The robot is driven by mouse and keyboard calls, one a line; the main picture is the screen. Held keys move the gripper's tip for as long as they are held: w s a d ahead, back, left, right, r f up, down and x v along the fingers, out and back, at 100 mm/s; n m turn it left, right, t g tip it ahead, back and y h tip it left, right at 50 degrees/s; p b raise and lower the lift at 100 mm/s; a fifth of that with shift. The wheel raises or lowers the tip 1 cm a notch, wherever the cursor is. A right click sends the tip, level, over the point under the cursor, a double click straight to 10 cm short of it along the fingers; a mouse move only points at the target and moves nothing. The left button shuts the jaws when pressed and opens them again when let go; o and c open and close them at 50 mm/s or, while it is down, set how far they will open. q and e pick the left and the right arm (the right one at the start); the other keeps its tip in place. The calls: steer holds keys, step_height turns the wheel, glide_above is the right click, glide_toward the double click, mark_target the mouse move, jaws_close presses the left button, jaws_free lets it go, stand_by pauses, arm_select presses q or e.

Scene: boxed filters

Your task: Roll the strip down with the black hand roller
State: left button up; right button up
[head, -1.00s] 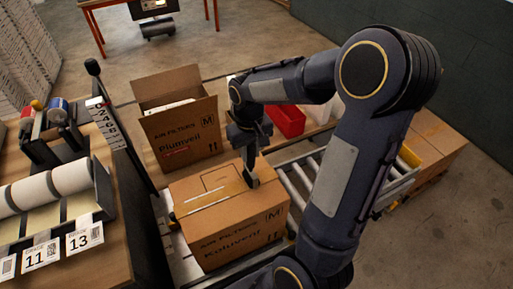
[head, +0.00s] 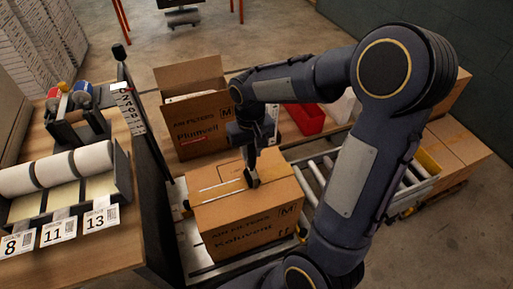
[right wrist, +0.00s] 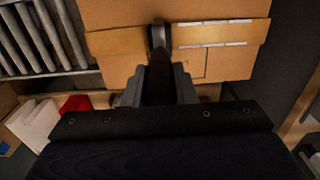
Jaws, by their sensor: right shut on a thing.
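A closed cardboard box (head: 235,235) marked "Kaluvent" stands on the conveyor. A tan strip (head: 212,188) runs across its top; it also shows in the right wrist view (right wrist: 115,42), with pale broken lines along part of it. My right gripper (head: 250,150) is shut on the black hand roller (head: 251,179) above the box top. In the right wrist view the roller (right wrist: 158,38) lies over the strip near the middle of the box and seems to touch it. The roller and gripper hide part of the strip. My left gripper is out of view.
An open "Plumveil" box (head: 190,130) stands behind. A red bin (head: 306,119) is behind right, beside conveyor rollers (head: 318,172). At left, a bench (head: 115,245) carries label rolls (head: 92,158) and a dark upright post (head: 122,55).

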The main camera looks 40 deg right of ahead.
steer(key=w+a, duration=0.3)
steer(key=a, duration=1.3)
steer(key=shift+w+f, duration=0.15)
steer(key=shift+w, duration=0.25)
stand_by(1.2)
steer(key=shift+a, duration=0.1)
step_height(320, 180, up, 8)
steer(key=p, duration=0.6)
steer(key=shift+w, duration=0.1)
stand_by(0.9)
